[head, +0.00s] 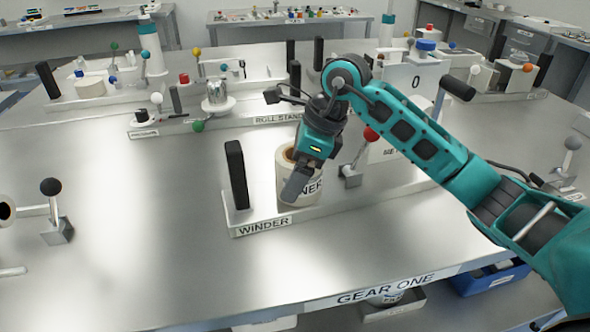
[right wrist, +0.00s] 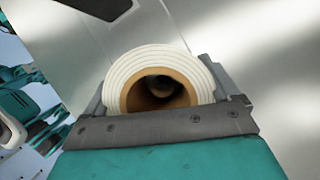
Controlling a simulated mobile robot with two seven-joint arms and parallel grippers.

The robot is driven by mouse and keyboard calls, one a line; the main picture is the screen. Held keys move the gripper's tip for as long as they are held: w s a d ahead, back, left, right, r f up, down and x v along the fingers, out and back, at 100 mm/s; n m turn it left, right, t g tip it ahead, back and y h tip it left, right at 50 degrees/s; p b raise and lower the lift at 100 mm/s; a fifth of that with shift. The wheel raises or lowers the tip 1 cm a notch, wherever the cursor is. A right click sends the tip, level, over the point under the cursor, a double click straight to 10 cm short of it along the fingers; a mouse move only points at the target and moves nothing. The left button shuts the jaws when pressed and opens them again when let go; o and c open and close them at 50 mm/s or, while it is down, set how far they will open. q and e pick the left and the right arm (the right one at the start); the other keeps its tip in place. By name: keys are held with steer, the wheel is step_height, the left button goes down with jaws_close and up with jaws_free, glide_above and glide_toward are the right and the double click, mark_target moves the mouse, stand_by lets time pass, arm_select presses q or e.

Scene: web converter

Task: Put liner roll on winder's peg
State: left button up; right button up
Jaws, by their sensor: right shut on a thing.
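The liner roll (head: 312,193) is a white roll with a brown core, its label partly readable as "NER". It stands at the winder (head: 240,214), whose front strip reads "WINDER". My right gripper (head: 298,182) comes down over the roll and is shut on it. In the right wrist view the roll (right wrist: 124,72) sits between the fingers (right wrist: 165,112), its core opening facing the camera. Something dark and rounded shows inside the core; I cannot tell whether it is the peg. The peg is not otherwise visible. My left gripper is not in view.
A black upright post (head: 237,174) stands on the winder just left of the roll. A red-knobbed lever (head: 352,172) is close on the right.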

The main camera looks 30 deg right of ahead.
steer(key=o, duration=1)
steer(key=shift+f, duration=0.1)
steer(key=shift+r, duration=0.3)
steer(key=p+v, duration=0.1)
steer(key=v, duration=1)
steer(key=shift+s+d+r, duration=0.1)
steer(key=shift+r, duration=0.25)
